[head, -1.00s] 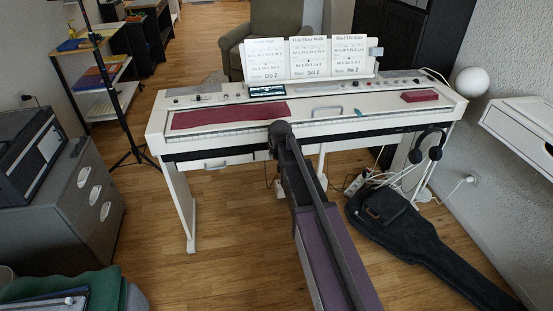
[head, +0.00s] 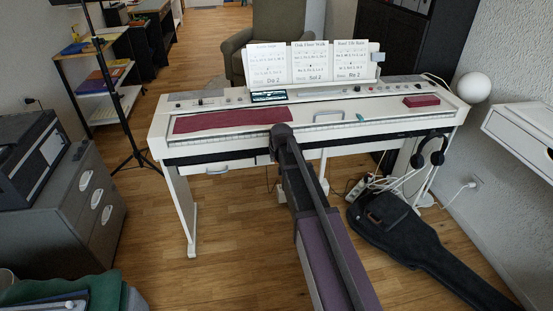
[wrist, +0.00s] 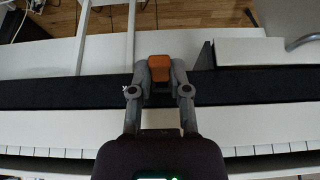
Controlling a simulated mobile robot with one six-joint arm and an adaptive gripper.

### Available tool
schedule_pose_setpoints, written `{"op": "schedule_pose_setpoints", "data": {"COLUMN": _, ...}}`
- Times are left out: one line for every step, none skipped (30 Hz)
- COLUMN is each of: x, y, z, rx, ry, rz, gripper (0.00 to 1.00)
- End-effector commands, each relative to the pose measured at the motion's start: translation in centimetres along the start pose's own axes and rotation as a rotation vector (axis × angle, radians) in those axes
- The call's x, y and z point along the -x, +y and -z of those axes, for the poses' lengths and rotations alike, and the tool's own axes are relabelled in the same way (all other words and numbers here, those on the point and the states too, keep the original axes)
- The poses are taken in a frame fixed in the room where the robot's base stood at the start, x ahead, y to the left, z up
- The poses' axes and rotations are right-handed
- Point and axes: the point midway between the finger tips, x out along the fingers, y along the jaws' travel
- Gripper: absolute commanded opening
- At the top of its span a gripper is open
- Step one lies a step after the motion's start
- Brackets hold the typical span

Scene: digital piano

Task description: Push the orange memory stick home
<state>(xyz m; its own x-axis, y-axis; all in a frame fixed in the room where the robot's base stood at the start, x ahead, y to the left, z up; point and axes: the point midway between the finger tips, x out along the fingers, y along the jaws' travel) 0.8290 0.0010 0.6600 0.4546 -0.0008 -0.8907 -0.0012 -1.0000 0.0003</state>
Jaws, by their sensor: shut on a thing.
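The orange memory stick (wrist: 160,75) shows in the wrist view between the two fingertips of my gripper (wrist: 160,70), which is shut on it. The stick lies over the dark front band (wrist: 60,92) of the white digital piano. Whether its end sits in a socket is hidden. In the head view the piano (head: 330,122) stands across the middle, and my arm reaches its front edge. The fingertips and the stick are hidden there behind my arm.
A dark red cloth (head: 230,119) covers the left keys. A dark red box (head: 421,101) and sheet music (head: 310,62) are on the piano top. Headphones (head: 432,150) hang at the right front. A black guitar bag (head: 420,235) lies on the floor, right of my arm.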

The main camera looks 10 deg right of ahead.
Motion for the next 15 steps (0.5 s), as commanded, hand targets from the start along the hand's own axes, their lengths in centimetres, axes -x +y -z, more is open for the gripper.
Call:
{"op": "schedule_pose_setpoints", "data": {"x": -0.03, "y": 0.01, "z": 0.05, "rx": 0.000, "ry": 0.000, "rz": 0.000, "gripper": 0.00}}
{"op": "schedule_pose_setpoints", "data": {"x": -0.04, "y": 0.01, "z": 0.08, "rx": 0.000, "ry": 0.000, "rz": 0.000, "gripper": 0.00}}
{"op": "schedule_pose_setpoints", "data": {"x": -0.06, "y": 0.01, "z": 0.13, "rx": 0.000, "ry": 0.000, "rz": 0.000, "gripper": 0.00}}
{"op": "schedule_pose_setpoints", "data": {"x": -0.08, "y": 0.02, "z": 0.17, "rx": 0.000, "ry": 0.000, "rz": 0.000, "gripper": 0.00}}
{"op": "schedule_pose_setpoints", "data": {"x": -0.10, "y": 0.02, "z": 0.21, "rx": 0.000, "ry": 0.000, "rz": 0.000, "gripper": 0.00}}
{"op": "schedule_pose_setpoints", "data": {"x": -0.13, "y": 0.02, "z": 0.25, "rx": 0.000, "ry": 0.000, "rz": 0.000, "gripper": 0.00}}
{"op": "schedule_pose_setpoints", "data": {"x": -0.15, "y": 0.07, "z": 0.30, "rx": -0.001, "ry": 0.000, "rz": 0.000, "gripper": 0.00}}
{"op": "schedule_pose_setpoints", "data": {"x": -0.17, "y": 0.11, "z": 0.33, "rx": -0.001, "ry": 0.000, "rz": -0.001, "gripper": 0.00}}
{"op": "schedule_pose_setpoints", "data": {"x": -0.20, "y": 0.12, "z": 0.39, "rx": -0.001, "ry": 0.000, "rz": -0.001, "gripper": 0.00}}
{"op": "schedule_pose_setpoints", "data": {"x": -0.22, "y": 0.12, "z": 0.42, "rx": -0.001, "ry": 0.000, "rz": -0.001, "gripper": 0.00}}
{"op": "schedule_pose_setpoints", "data": {"x": -0.23, "y": 0.12, "z": 0.46, "rx": -0.001, "ry": 0.000, "rz": -0.001, "gripper": 0.00}}
{"op": "schedule_pose_setpoints", "data": {"x": -0.26, "y": 0.12, "z": 0.51, "rx": -0.001, "ry": 0.000, "rz": -0.001, "gripper": 0.00}}
{"op": "schedule_pose_setpoints", "data": {"x": -0.28, "y": 0.12, "z": 0.55, "rx": -0.001, "ry": 0.000, "rz": -0.001, "gripper": 0.00}}
{"op": "schedule_pose_setpoints", "data": {"x": -0.30, "y": 0.11, "z": 0.59, "rx": -0.001, "ry": 0.000, "rz": -0.001, "gripper": 0.00}}
{"op": "schedule_pose_setpoints", "data": {"x": -0.32, "y": 0.11, "z": 0.64, "rx": -0.001, "ry": 0.000, "rz": -0.001, "gripper": 0.00}}
